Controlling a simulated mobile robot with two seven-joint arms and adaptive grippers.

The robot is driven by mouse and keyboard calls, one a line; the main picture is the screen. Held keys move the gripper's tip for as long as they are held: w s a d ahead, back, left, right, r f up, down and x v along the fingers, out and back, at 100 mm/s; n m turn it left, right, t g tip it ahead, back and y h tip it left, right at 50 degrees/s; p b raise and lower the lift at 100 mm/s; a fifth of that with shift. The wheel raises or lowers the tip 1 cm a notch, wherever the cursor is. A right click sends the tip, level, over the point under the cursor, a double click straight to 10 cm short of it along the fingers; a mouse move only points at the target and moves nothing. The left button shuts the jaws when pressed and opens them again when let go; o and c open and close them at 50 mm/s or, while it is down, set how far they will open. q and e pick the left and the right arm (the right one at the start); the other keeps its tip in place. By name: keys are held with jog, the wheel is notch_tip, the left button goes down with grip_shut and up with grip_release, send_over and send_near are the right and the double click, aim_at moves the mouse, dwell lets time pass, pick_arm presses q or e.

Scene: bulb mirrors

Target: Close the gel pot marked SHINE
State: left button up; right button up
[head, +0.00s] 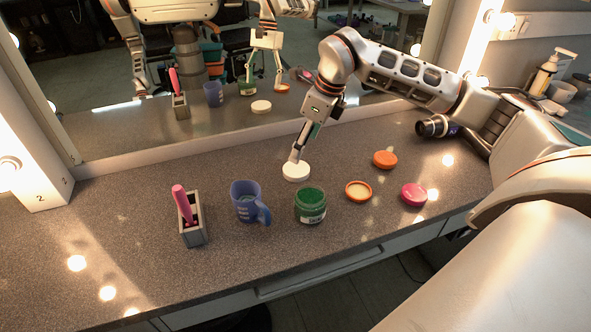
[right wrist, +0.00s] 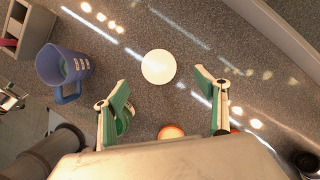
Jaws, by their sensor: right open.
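A green gel pot (head: 310,205) stands open on the counter, green gel showing; its label is too small to read. In the right wrist view it is partly hidden behind a finger (right wrist: 123,122). A round white lid (head: 296,171) lies flat behind it, apart from it; it also shows in the right wrist view (right wrist: 158,66). My right gripper (head: 297,153) is open and empty, pointing down just above the white lid. In the right wrist view its green-padded fingers (right wrist: 163,84) are spread wide, the lid beyond their tips. My left gripper is not directly visible.
A blue mug (head: 247,203) and a grey box with a pink-handled item (head: 193,225) stand left. An open orange pot (head: 358,191), an orange lid (head: 385,159) and a pink-lidded pot (head: 414,194) are right. A mirror (head: 330,105) rises behind. The counter's left is clear.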

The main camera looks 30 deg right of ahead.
aim_at(297, 169)
jog(key=shift+x, duration=1.35)
jog(key=x, duration=0.2)
jog(key=s+x, duration=0.1)
jog(key=x, duration=0.1)
jog(key=shift+w+f+b, duration=0.1)
jog(key=shift+f+b, duration=0.2)
jog(key=shift+b, duration=0.05)
jog(key=shift+w+a+f, duration=0.1)
jog(key=shift+w+f, duration=0.05)
jog(key=shift+f, duration=0.25)
jog(key=shift+c, duration=0.3)
jog(key=c, duration=0.8)
